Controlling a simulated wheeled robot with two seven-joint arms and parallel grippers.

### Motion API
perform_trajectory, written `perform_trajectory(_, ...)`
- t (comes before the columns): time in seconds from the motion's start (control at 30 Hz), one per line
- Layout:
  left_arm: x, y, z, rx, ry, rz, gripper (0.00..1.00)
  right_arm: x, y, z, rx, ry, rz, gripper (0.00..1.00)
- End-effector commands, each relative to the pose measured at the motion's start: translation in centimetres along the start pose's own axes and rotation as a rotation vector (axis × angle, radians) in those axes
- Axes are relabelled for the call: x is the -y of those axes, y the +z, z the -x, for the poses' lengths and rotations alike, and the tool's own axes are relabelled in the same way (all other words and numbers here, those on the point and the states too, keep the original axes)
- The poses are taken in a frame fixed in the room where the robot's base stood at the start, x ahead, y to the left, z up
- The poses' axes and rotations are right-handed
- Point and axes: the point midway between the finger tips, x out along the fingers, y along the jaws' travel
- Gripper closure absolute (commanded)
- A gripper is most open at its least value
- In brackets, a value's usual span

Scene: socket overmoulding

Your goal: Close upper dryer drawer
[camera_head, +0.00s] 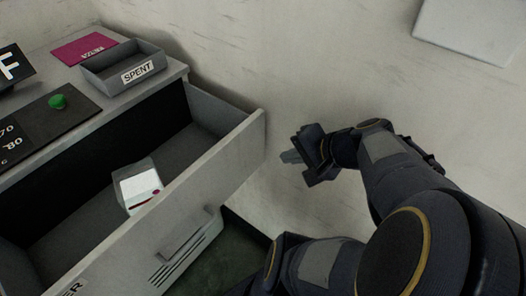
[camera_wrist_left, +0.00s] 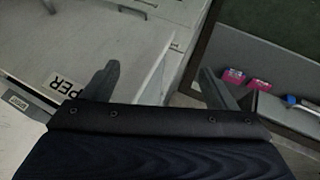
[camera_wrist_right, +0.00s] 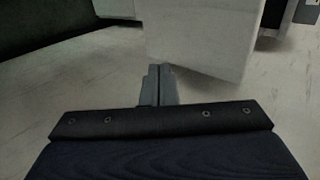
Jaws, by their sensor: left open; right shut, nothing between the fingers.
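The upper dryer drawer (camera_head: 190,195) stands pulled open in the head view, with a handle (camera_head: 187,233) on its grey front. A white box with a red mark (camera_head: 138,186) lies inside it. My right gripper (camera_head: 285,157) is shut and empty, just beyond the right end of the drawer front and apart from it in the head view. It also shows shut in the right wrist view (camera_wrist_right: 158,86), below a pale block-like surface. My left gripper (camera_wrist_left: 158,82) is open and empty in the left wrist view, with a pale panel labelled "PER" (camera_wrist_left: 120,50) behind it; contact cannot be told.
On the dryer top are a grey "SPENT" tray (camera_head: 98,80), a magenta card (camera_head: 84,48) and a black panel with a green button (camera_head: 58,101). A pale wall or floor surface lies right of the drawer. Pink items (camera_wrist_left: 233,76) lie on a grey surface in the left wrist view.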

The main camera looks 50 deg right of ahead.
Motion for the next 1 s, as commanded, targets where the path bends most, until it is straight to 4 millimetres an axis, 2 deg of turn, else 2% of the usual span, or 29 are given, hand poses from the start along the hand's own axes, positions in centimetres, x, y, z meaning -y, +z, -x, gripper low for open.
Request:
perform_trajectory(0.03,0.2,0.2,-0.5,0.0,0.0,0.0,0.2,-0.3,0.1,-1.5,0.006,0.003,0.0,1.0)
perform_trajectory(0.2,0.5,0.6,-1.2,0.0,0.0,0.0,0.2,-0.3,0.1,-5.0,0.007,0.003,-0.001,1.0)
perform_trajectory(0.4,0.4,0.4,-0.8,0.0,0.0,0.0,0.2,1.9,0.0,-6.9,0.003,0.002,0.003,1.0)
perform_trajectory(0.6,0.3,0.4,-0.8,0.0,0.0,0.0,0.2,2.7,0.0,-7.7,0.001,0.0,0.002,1.0)
perform_trajectory(1.0,0.3,0.4,-0.8,0.0,0.0,0.0,0.2,2.8,-0.1,-7.8,0.001,0.0,0.002,1.0)
